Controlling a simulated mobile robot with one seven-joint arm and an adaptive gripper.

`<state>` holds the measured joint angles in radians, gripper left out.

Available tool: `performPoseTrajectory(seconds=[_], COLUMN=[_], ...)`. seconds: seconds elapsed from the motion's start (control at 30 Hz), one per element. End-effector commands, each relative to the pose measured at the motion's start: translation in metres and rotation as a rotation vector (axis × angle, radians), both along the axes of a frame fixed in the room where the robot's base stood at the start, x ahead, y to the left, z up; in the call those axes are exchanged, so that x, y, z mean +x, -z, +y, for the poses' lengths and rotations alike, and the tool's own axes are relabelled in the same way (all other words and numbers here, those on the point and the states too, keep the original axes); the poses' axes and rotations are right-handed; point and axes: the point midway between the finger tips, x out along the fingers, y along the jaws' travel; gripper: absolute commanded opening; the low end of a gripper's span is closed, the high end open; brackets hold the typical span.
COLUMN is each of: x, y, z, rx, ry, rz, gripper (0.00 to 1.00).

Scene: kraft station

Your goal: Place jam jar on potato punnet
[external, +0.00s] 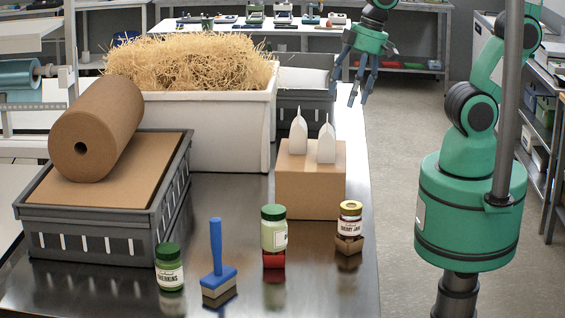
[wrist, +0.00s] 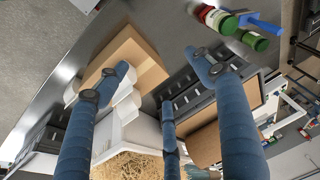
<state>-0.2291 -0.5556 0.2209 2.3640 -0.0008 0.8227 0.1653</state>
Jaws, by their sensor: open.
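My gripper (external: 353,92) is open and empty, high up beyond the cardboard box and well away from the jar. Its spread blue fingers also show in the wrist view (wrist: 160,80). I cannot make out the jam jar in the wrist view.
Further left are a blue-handled brush (external: 217,250) and a gherkin jar (external: 169,270). A cardboard box (external: 310,190) with white cartons, a straw-filled white bin (external: 215,130) and a grey crate (external: 90,238) stand behind.

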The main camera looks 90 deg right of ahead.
Motion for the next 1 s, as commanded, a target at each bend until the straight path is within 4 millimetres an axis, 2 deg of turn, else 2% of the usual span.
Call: performPoseTrajectory(seconds=[0.03,0.2,0.4,0.8,1.0], x=[-0.006,-0.029,-0.050,-0.056,-0.055], y=[-0.017,-0.056,-0.080,-0.085,-0.079], z=[-0.016,-0.054,-0.078,-0.082,-0.082], rx=[0.001,-0.013,-0.033,-0.039,-0.039], ry=[0.019,0.051,0.073,0.075,0.075], rz=[-0.037,-0.130,-0.194,-0.207,-0.207], gripper=[0.68,0.68,0.68,0.68,0.68])
